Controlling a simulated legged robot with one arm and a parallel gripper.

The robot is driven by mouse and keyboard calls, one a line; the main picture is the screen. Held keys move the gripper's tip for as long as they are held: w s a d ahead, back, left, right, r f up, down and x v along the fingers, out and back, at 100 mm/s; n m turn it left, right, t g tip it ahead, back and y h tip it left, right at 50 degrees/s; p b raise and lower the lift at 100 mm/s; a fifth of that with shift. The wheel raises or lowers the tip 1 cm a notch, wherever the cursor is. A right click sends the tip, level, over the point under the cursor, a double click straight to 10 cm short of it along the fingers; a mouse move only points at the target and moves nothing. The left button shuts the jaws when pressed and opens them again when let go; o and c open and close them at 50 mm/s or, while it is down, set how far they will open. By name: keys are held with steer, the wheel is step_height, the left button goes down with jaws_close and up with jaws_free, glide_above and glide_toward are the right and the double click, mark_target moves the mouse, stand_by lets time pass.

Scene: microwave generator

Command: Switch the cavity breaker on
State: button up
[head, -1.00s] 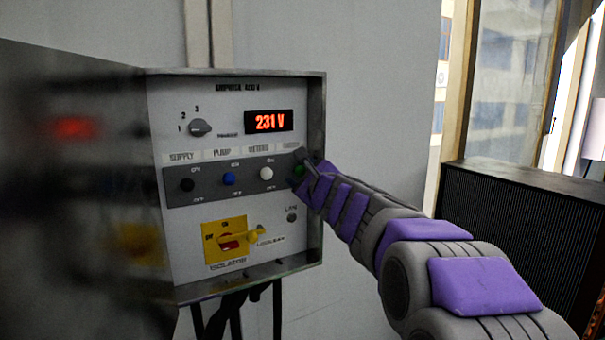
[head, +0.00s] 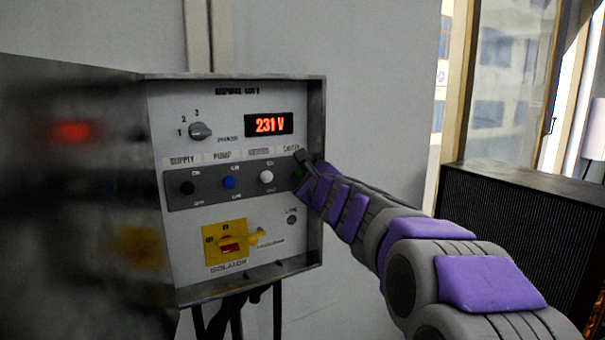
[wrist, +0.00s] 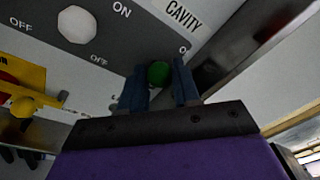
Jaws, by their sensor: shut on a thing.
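The cavity breaker is a round green knob (wrist: 158,72) beside the CAVITY label in the wrist view. It is the rightmost knob of the row on the grey strip, and only a sliver of it shows in the head view (head: 297,175). My gripper (wrist: 160,88) has its two blue fingers on either side of the green knob, shut on it. In the head view my gripper (head: 301,168) covers most of the knob and its OFF marking. I cannot tell whether the knob sits at ON or OFF.
Black (head: 187,188), blue (head: 229,182) and white (head: 266,177) knobs sit to the left. The cabinet's raised right wall (head: 316,120) is close to my gripper. The open door (head: 80,200) stands at left. The display (head: 268,124) reads 231 V.

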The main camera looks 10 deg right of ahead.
steer(key=r+p, duration=0.1)
steer(key=p, duration=0.2)
steer(key=shift+g, duration=0.4)
steer(key=shift+p, duration=0.7)
steer(key=g+p, duration=0.1)
steer(key=p, duration=0.2)
steer(key=shift+w, duration=0.1)
steer(key=shift+f+h+p, duration=0.1)
steer(key=shift+h+p, duration=0.2)
steer(key=shift+p, duration=0.05)
steer(key=o, duration=1)
steer(key=shift+o, duration=0.2)
